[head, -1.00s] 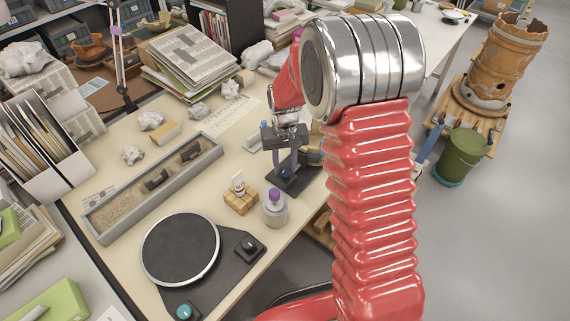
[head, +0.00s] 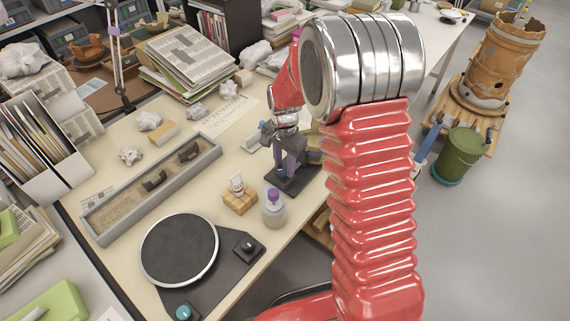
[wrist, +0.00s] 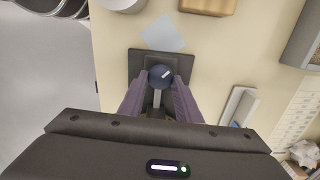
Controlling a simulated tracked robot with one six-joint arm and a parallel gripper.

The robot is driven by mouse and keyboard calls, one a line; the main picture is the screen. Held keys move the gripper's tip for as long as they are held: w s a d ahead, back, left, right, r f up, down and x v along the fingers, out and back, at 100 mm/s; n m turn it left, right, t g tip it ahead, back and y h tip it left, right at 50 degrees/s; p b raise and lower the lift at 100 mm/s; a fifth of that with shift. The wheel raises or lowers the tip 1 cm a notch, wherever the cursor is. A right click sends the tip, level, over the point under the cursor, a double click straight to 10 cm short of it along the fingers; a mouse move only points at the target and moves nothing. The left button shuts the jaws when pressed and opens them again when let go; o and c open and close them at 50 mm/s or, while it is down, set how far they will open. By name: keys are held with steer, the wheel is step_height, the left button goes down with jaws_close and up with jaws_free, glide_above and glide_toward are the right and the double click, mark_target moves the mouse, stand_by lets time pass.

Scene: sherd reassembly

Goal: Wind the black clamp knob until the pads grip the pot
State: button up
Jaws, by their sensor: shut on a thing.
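The black clamp knob (wrist: 158,73), round with a white mark on top, sits between the two purple fingers of my gripper (wrist: 161,80) in the wrist view. The fingers are shut on its sides. The dark clamp base (wrist: 135,62) lies flat on the table around it. In the head view my gripper (head: 289,163) points down over the clamp's dark base (head: 300,184) near the table's right edge. The knob is hidden there by the fingers. I cannot make out the pads or a pot between them.
A tan block (head: 240,202) holding a small white tube and a purple-capped bottle (head: 274,212) stand close in front of the clamp. A turntable (head: 180,248) and a long grey tray (head: 150,190) lie to the left.

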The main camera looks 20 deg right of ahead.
mark_target(284, 168)
steer(key=shift+w+r+m, duration=0.15)
steer(key=shift+w+m, duration=0.1)
steer(key=shift+m, duration=0.65)
steer(key=o, duration=1.1)
steer(key=shift+s, duration=0.15)
steer(key=shift+c, duration=0.2)
step_height(284, 168, up, 14)
steer(key=shift+f, duration=0.25)
